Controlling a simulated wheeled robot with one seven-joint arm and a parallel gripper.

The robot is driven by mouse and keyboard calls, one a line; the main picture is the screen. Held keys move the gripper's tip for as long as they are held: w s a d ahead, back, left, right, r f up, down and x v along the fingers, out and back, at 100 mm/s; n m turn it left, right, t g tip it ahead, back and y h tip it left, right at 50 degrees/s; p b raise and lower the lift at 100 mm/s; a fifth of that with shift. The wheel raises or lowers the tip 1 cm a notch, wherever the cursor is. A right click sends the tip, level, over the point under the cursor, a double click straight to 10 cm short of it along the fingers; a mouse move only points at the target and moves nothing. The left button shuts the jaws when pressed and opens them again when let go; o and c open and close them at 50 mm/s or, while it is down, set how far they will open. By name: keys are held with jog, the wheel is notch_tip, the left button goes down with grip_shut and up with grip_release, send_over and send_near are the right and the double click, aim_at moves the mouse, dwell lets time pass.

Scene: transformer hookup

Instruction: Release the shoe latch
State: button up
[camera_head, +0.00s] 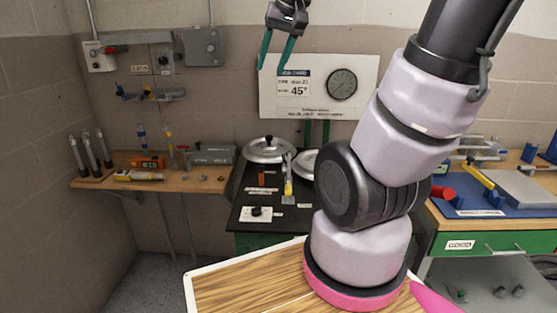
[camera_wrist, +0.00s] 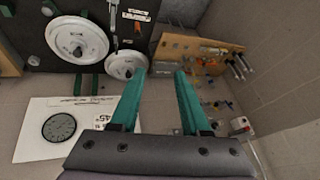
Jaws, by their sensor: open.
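My gripper (camera_head: 273,70) is open and empty, high in front of the back wall in the head view. Its teal fingers also show in the wrist view (camera_wrist: 160,73), apart with nothing between them. No part is clearly marked as the shoe latch. A small lever with a yellow grip (camera_head: 288,186) stands on the black bench top (camera_head: 240,191), well below my gripper. Two round pale discs with dark knobs sit behind it: a left disc (camera_head: 268,151) and a right disc (camera_head: 303,163), partly hidden by my arm.
A white wall board with a gauge (camera_head: 341,84) is behind my gripper. A wooden shelf (camera_head: 103,184) with tools and bottles is at the left. A green bench with a blue mat (camera_head: 455,205) is at the right. A wood-grain top (camera_head: 235,287) is in front.

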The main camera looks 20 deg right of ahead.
jog(key=w+d+f+n+g, duration=0.1)
jog(key=w+d+f, duration=0.1)
jog(key=w, duration=0.3)
jog(key=w+d+f+g, duration=0.1)
jog(key=w+d+f, duration=0.15)
jog(key=w, duration=0.25)
jog(key=n+g+h, duration=0.2)
jog(key=n+g, duration=0.1)
jog(key=g, duration=0.1)
send_near(284, 157)
jog(key=shift+s+f, duration=0.1)
jog(key=shift+s, duration=0.1)
notch_tip(284, 157, down, 11)
jog(key=shift+d+f, duration=0.1)
